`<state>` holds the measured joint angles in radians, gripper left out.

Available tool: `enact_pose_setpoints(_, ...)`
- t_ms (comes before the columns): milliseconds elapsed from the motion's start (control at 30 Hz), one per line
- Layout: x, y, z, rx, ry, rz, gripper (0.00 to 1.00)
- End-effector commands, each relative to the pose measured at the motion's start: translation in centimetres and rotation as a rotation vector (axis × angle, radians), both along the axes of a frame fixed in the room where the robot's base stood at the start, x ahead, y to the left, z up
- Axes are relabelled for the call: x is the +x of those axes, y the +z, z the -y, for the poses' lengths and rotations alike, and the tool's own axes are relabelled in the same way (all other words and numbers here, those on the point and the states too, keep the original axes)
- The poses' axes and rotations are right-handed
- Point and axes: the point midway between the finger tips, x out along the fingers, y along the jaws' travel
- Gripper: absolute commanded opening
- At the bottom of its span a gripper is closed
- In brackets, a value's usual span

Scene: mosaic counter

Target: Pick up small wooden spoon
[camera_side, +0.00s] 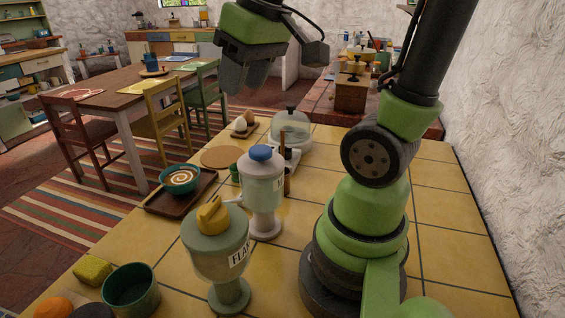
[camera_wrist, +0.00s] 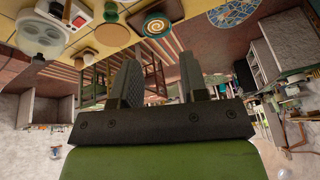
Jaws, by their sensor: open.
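My gripper (camera_side: 246,82) is open and empty, high above the far left part of the yellow tiled counter. Its two dark fingers also show in the wrist view (camera_wrist: 159,68), spread apart with nothing between them. I cannot clearly make out a small wooden spoon. A thin upright brown wooden piece (camera_side: 287,180) stands behind the blue-lidded dispenser, partly hidden by it; I cannot tell whether it is the spoon. My gripper is well above it and to its left, not touching it.
A blue-lidded dispenser (camera_side: 264,184) and a yellow-lidded one (camera_side: 216,248) stand tall. A teal bowl (camera_side: 180,178) sits on a brown tray (camera_side: 158,206). A round cork mat (camera_side: 222,157), a glass dome (camera_side: 290,128) and a green pot (camera_side: 131,289) are also there.

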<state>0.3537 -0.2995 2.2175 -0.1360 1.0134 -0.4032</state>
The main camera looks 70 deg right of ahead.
Motion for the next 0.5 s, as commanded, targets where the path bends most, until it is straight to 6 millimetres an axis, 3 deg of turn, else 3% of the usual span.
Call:
enact_pose_setpoints(100, 1.2, -1.9, 5.5, -0.031, 0.006, -0.144, 0.40)
enact_pose_setpoints(300, 0.5, -5.3, 12.6, -0.016, 0.057, -0.313, 0.40)
enact_pose_setpoints(500, -0.6, -7.2, 15.4, 0.008, 0.089, -0.374, 0.40)
